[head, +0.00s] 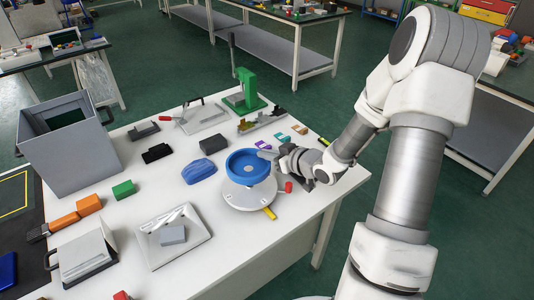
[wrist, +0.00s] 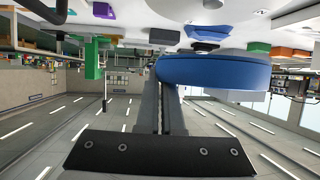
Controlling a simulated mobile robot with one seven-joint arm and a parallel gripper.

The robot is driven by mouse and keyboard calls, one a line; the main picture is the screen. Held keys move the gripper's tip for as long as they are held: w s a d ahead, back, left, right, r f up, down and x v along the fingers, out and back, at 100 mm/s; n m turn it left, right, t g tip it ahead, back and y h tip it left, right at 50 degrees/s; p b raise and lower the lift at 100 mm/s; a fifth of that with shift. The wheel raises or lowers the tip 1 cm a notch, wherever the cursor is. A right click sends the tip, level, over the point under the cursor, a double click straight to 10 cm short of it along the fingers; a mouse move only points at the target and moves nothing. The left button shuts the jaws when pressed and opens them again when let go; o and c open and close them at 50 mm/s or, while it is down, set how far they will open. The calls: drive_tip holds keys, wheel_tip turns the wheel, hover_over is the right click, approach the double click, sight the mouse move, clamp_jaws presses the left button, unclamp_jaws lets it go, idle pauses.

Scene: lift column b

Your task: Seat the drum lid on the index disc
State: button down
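The drum lid is a blue round, shallow ring-walled piece (head: 248,166), seen from above in the head view and edge-on in the wrist view (wrist: 215,74). My gripper (head: 268,155) reaches in from the right, with its dark fingers (wrist: 162,88) close together on the lid's near rim. The lid appears level. The index disc (head: 246,198) is a pale round plate on the table below the lid, partly covered by it in the head view. The wrist view shows a gap between the lid and the white surfaces. The disc's centre is hidden.
A blue rounded object (head: 199,171) lies left of the disc. A yellow piece (head: 269,213) and a red piece (head: 289,187) sit by its edge. A green stand (head: 246,92) is behind. A grey bin (head: 68,150) and a tilted tray (head: 174,236) stand left.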

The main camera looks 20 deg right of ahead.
sight(266, 179)
drive_tip(key=shift+f+b, duration=2.1)
drive_tip(key=shift+f, duration=0.65)
drive_tip(key=shift+f+b, duration=0.55)
drive_tip(key=shift+f, duration=0.3)
drive_tip(key=c, duration=1)
unclamp_jaws()
drive_tip(key=p+v, duration=0.4)
drive_tip(key=v, duration=1.3)
drive_tip(key=shift+s+d, duration=0.1)
drive_tip(key=shift+s, duration=0.15)
drive_tip(key=shift+w, duration=0.1)
